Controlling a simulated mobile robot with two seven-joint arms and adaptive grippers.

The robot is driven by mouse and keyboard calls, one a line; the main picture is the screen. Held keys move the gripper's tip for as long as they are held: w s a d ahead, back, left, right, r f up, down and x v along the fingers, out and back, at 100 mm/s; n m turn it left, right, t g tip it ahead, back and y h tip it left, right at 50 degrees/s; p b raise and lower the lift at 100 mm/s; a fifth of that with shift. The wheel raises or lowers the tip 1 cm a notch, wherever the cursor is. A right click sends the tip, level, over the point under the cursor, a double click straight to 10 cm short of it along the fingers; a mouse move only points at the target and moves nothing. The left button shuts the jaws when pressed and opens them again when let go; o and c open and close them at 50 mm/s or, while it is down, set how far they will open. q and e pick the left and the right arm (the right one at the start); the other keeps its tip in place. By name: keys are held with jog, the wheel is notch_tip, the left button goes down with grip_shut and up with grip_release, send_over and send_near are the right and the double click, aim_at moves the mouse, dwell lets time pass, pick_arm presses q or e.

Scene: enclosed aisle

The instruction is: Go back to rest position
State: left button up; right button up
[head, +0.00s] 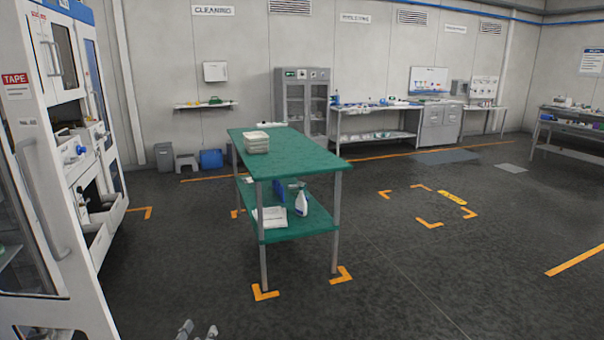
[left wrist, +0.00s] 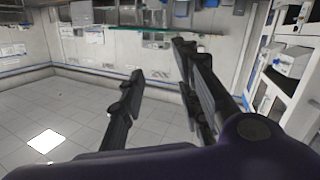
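My left gripper (head: 198,331) shows only as two grey fingertips, set apart, at the bottom edge of the head view. In the left wrist view the left gripper (left wrist: 160,62) has its two dark fingers well apart with nothing between them. No object touches it. My right gripper is in neither view.
A white cabinet (head: 50,160) with a tape label stands close on the left. A green two-shelf table (head: 300,158) stands ahead, bearing a stack of pale trays (head: 257,143); a spray bottle (head: 301,200) is on its lower shelf. The floor right of it is clear.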

pick_arm(q)
jog(key=s+d+f+m+g, duration=0.1)
jog(key=s+f+g, duration=0.1)
jog(key=s+f, duration=0.6)
jog(key=s+d+f+m+g, duration=0.1)
jog(key=s+f+g, duration=0.2)
jog(key=s+f, duration=0.4)
jog(key=s+d+f+m+g, duration=0.1)
jog(key=s+f, duration=0.7)
jog(key=s, duration=1)
jog(key=shift+d+f+g, duration=0.3)
jog(key=shift+d+g, duration=0.1)
jog(key=shift+g, duration=0.5)
jog(key=shift+a, duration=0.15)
